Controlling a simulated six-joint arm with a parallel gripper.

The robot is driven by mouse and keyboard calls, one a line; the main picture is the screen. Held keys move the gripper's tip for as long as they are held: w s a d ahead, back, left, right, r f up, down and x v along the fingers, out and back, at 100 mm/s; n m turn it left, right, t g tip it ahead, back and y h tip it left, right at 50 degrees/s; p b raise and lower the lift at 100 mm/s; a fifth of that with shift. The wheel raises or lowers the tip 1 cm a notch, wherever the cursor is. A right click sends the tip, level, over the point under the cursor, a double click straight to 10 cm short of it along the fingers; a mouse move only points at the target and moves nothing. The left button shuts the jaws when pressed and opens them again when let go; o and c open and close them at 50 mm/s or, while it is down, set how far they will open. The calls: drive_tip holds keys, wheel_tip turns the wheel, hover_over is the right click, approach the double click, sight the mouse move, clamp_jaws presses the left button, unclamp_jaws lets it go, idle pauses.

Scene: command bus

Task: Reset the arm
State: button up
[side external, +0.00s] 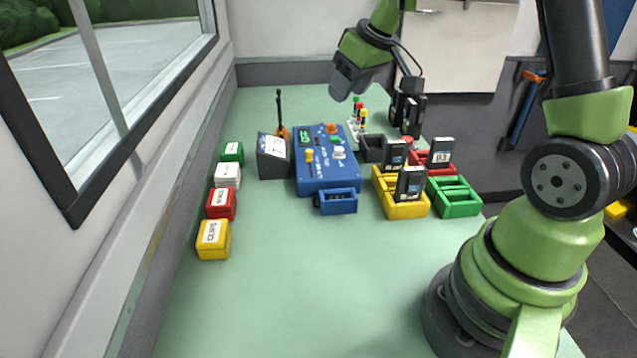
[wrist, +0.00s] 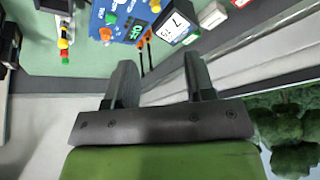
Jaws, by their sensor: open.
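The gripper is open and empty, apart from the objects on the bench. The exact height of the fingertips is hard to tell.
The blue console (side external: 318,183) with knobs stands mid-bench, beside a dark display box (side external: 273,163). Yellow (side external: 401,208) and green (side external: 460,208) racks stand right; dark modules sit upright there. Small labelled boxes (side external: 221,205) line the window side. The front bench (side external: 300,290) is clear.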

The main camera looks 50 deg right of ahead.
drive_tip(key=s+a+r+m+t, duration=0.1)
drive_tip(key=s+a+r+m, duration=0.1)
drive_tip(key=s+a+r, duration=0.8)
drive_tip(key=s+a+m+t+y, duration=0.1)
drive_tip(key=s+a, duration=0.4)
drive_tip(key=s, duration=0.4)
drive_tip(key=shift+s+f+y, duration=0.15)
drive_tip(key=shift+f+y, duration=0.15)
drive_tip(key=shift+f, duration=0.1)
drive_tip(key=shift+a, duration=0.1)
